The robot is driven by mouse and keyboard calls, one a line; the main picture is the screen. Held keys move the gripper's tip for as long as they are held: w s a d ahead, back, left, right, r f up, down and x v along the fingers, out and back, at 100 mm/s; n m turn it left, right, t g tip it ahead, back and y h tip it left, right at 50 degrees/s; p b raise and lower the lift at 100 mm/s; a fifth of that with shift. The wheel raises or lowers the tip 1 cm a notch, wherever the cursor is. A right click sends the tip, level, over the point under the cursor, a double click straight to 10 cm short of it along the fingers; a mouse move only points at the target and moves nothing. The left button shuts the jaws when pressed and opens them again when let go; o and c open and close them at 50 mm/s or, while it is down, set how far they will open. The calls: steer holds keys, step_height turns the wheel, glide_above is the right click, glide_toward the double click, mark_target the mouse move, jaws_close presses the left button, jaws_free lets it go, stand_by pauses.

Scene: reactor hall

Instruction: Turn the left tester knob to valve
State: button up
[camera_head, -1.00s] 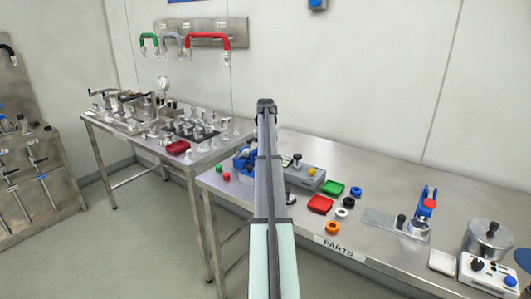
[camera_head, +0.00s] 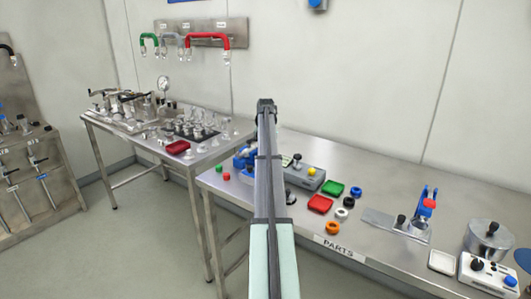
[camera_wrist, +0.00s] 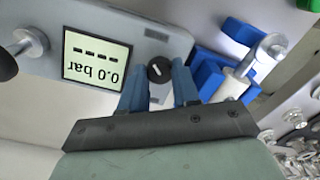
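The tester (camera_wrist: 110,20) is a grey box with a display (camera_wrist: 97,60) that reads 0.0 bar upside down in the wrist view. A small round black knob (camera_wrist: 159,70) with a white pointer mark sits on it beside the display. The pointer lies at a slant; no label for it is readable. My gripper (camera_wrist: 159,83) has its two blue fingers apart, one on each side of the knob. I cannot tell whether they touch it. In the head view the tester (camera_head: 309,181) shows partly behind my arm, which hides the gripper and this knob.
A blue fixture (camera_wrist: 210,75) holding a pale cylinder stands close beside the tester. A silver knob (camera_wrist: 29,42) is at the display's other side. Red (camera_head: 320,204) and green (camera_head: 333,188) trays and several coloured rings lie on the parts table (camera_head: 385,190).

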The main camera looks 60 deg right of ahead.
steer(key=o, duration=0.5)
steer(key=shift+c, duration=0.2)
step_height(320, 180, up, 14)
stand_by(0.4)
stand_by(0.5)
